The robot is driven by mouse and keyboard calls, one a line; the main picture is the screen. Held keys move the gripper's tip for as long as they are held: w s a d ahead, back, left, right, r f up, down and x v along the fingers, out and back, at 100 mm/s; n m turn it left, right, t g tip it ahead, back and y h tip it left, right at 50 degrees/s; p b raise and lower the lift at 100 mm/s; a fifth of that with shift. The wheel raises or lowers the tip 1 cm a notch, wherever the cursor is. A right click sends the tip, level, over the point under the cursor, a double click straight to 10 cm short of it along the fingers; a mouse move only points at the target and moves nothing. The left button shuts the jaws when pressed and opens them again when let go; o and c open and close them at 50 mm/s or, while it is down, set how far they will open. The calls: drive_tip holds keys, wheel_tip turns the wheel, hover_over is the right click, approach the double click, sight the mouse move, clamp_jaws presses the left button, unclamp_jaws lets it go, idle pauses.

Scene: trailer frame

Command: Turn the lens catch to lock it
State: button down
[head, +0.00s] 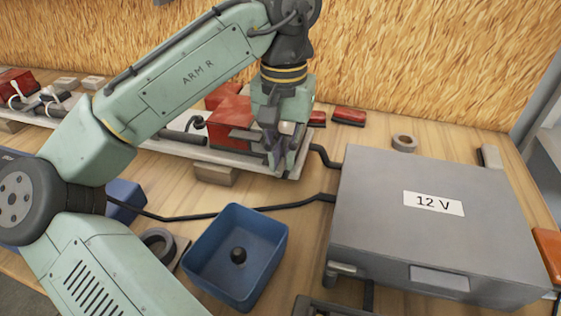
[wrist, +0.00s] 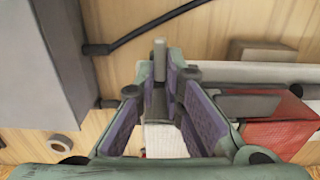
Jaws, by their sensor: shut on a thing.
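My gripper (head: 278,165) points down at the right end of the pale trailer bar, beside the red lamp lens (head: 228,108). In the wrist view my gripper (wrist: 168,82) has its purple-padded fingers close together at the tips around a small grey upright piece, which looks like the lens catch (wrist: 159,49). The fingers hide most of the catch, and its angle cannot be told. The red lens (wrist: 275,137) lies to the right of the fingers in the wrist view. A white ridged surface (wrist: 165,140) shows between the fingers.
The grey 12 V box (head: 435,225) stands right of the bar. Black cables (head: 230,214) run to the box. A grey ring (head: 404,143) and red blocks (head: 348,116) lie behind.

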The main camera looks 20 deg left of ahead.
drive_tip(key=shift+r+m+p, duration=0.1)
drive_tip(key=shift+m+p, duration=0.3)
drive_tip(key=shift+p, duration=0.1)
drive_tip(key=shift+m+p, duration=1.7)
drive_tip(key=shift+m, duration=0.5)
